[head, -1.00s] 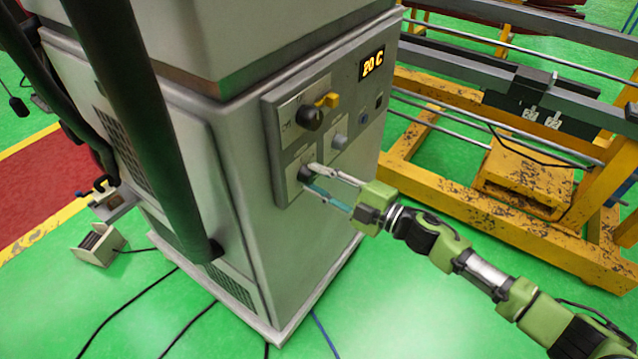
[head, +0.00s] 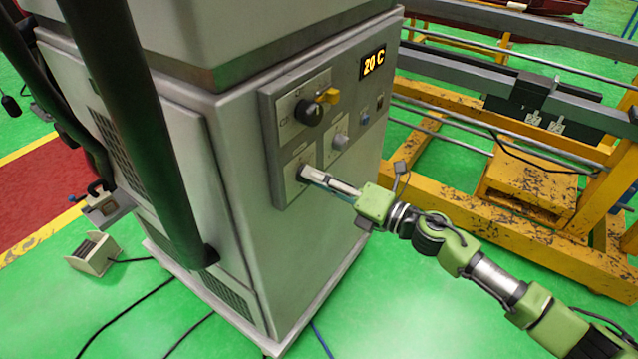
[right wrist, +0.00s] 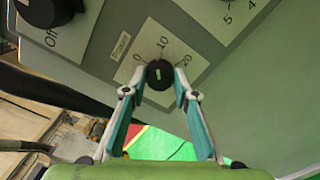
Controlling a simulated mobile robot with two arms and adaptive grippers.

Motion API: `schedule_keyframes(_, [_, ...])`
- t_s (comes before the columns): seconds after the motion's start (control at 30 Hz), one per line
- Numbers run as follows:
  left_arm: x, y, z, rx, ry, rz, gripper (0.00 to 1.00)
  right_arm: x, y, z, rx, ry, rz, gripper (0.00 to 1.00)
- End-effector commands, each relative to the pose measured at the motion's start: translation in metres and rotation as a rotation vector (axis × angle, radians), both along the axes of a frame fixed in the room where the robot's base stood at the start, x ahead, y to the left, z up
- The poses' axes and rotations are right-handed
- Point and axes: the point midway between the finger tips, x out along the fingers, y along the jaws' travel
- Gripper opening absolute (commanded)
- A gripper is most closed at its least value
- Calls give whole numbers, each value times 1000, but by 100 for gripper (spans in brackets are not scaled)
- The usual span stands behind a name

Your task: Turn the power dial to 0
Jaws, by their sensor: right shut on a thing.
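The power dial is a round black knob (right wrist: 160,76) on a light plate labelled "Power", with 0, 10 and 20 around it in the right wrist view. The plate (head: 292,190) is the lower left one on the cabinet's front panel in the head view. My right gripper (head: 308,175) is at this plate, with its fingertips closed on the dial from both sides. Its fingers hide most of the dial in the head view. I cannot clearly tell which number the dial points to. My left gripper is not in view.
Above is a black switch with a yellow handle (head: 325,96); a grey knob (head: 340,140) sits beside the power plate. The display (head: 373,62) reads 20 C. A yellow frame (head: 520,190) stands at right. Thick black tubes (head: 150,130) cross the left side.

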Motion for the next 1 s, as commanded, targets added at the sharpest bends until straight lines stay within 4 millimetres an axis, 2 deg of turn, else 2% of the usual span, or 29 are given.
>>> schedule_keyframes(0.6, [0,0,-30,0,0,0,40,-1,0,-2,-333,-455,0,5])
schedule_keyframes(1.0, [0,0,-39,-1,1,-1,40,-2,1,-1,-460,-630,1,5])
